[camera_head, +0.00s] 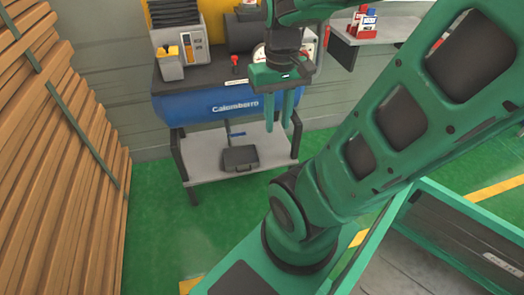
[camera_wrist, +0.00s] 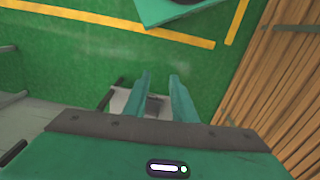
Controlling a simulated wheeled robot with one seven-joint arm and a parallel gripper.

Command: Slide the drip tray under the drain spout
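A blue compressor tank (camera_head: 215,106) marked with white lettering stands on dark legs. A small blue piece (camera_head: 237,134), perhaps the drain spout, shows under the tank; I cannot tell its exact form. A dark shallow tray (camera_head: 240,158), likely the drip tray, lies on the grey lower shelf (camera_head: 205,166), below and right of that blue piece. My green gripper (camera_head: 283,122) points down in front of the tank's right end, above and right of the tray. Its fingers are apart and empty. In the wrist view the tray (camera_wrist: 154,103) shows partly between the fingers (camera_wrist: 160,78).
Stacked wooden planks (camera_head: 50,150) stand at the left. A grey wall shelf (camera_head: 375,35) with small red and blue items is at the upper right. Green floor (camera_head: 155,225) is clear in front of the stand. My arm covers much of the right side.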

